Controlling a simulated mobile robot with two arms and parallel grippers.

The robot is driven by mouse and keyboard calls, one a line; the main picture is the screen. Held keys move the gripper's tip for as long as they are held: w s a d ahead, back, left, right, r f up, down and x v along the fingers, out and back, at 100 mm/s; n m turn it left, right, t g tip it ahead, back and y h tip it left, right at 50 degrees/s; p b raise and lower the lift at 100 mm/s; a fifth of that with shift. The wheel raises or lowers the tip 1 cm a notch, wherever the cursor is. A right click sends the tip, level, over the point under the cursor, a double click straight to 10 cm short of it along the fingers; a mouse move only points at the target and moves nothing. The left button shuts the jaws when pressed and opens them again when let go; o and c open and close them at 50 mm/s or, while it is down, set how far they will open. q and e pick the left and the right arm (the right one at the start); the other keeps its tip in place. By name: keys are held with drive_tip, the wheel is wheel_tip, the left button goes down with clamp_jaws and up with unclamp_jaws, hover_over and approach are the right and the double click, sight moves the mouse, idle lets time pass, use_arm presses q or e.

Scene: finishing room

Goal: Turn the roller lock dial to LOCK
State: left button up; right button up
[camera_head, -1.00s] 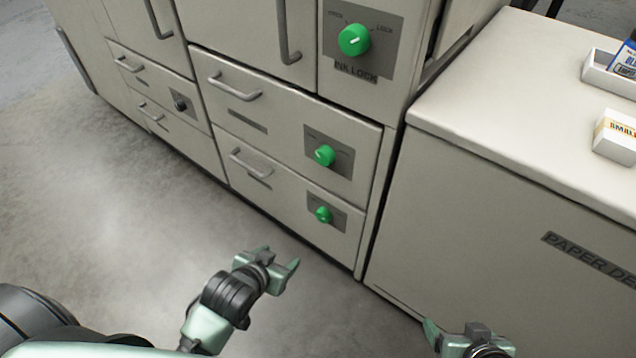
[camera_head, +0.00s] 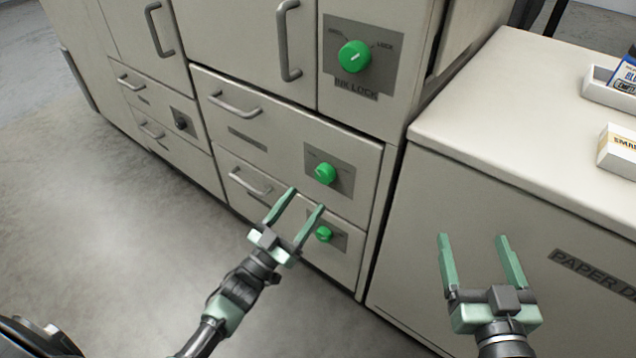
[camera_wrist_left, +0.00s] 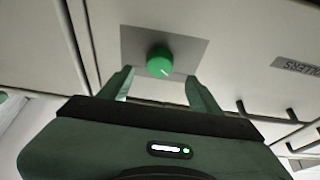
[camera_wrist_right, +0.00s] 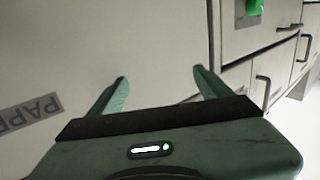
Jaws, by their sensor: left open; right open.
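Several round green dials sit on the beige cabinet. The upper dial (camera_head: 354,56) is over a label ending in LOCK. A middle dial (camera_head: 325,173) is on the upper drawer and a lower dial (camera_head: 323,234) on the drawer below. My left gripper (camera_head: 306,198) is open and empty before the drawers, partly over the lower drawer. The left wrist view shows a green dial (camera_wrist_left: 160,62) ahead, between the fingertips in the picture, apart from them. My right gripper (camera_head: 474,239) is open and empty before the right cabinet.
Drawer handles (camera_head: 233,104) protrude left of the dials. The floor (camera_head: 120,210) at left is clear.

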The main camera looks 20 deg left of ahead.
sight(321, 179)
use_arm(q)
drive_tip(key=x, duration=0.5)
drive_tip(key=shift+w+b, duration=0.25)
drive_tip(key=shift+b, duration=0.15)
drive_tip(key=shift+w+d+r, duration=0.25)
drive_tip(key=shift+w, duration=0.2)
use_arm(e)
drive_tip(key=shift+a+r+t+y, duration=0.2)
drive_tip(key=shift+r+t, duration=0.45)
drive_tip(key=shift+r, duration=0.5)
drive_tip(key=shift+a+r+t+y, duration=0.1)
drive_tip(key=shift+r+t+y, duration=0.2)
drive_tip(key=shift+r+t, duration=0.6)
drive_tip(key=shift+r+g, duration=0.2)
drive_tip(key=shift+g, duration=0.05)
use_arm(q)
drive_tip(key=c, duration=1.4)
drive_tip(key=shift+o, duration=0.2)
